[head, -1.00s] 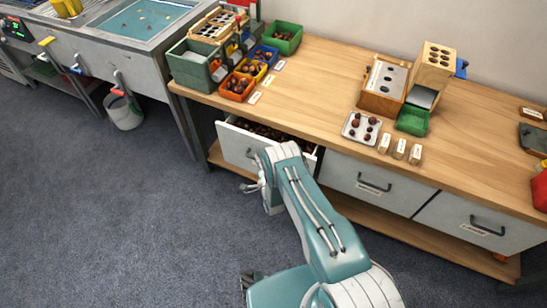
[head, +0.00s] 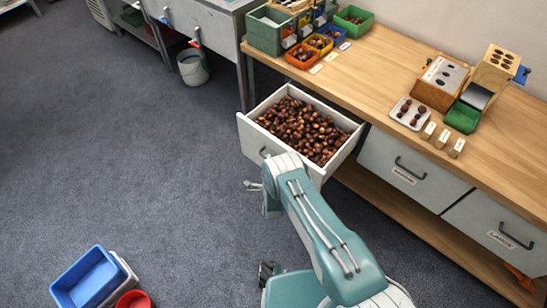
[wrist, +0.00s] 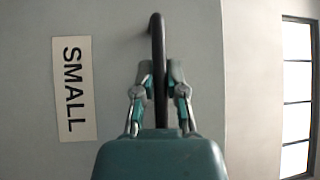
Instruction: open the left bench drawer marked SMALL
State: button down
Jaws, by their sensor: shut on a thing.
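The left bench drawer (head: 250,143) is pulled well out from the bench, and many brown chestnuts (head: 307,128) fill it. In the wrist view its grey front (wrist: 110,30) carries a white label reading SMALL (wrist: 74,88), turned sideways. My gripper (wrist: 160,80) is shut on the drawer's dark bar handle (wrist: 157,40), with one finger on each side of it. In the head view my gripper (head: 253,185) is at the drawer front, and my arm hides part of the drawer's near right side.
Two shut drawers (head: 408,170) are to the right under the wooden bench top (head: 400,60). A blue bin (head: 90,277) and a red bowl (head: 133,301) are on the floor at the lower left. The carpet (head: 130,140) left of the drawer is clear.

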jog(key=shift+s+a+f, duration=0.1)
jog(key=shift+s+f, duration=0.2)
jog(key=shift+s, duration=0.1)
jog(key=c, duration=0.7)
grip_release()
jog(key=shift+w+a, duration=0.1)
jog(key=shift+r, duration=0.1)
jog(key=v, duration=1.2)
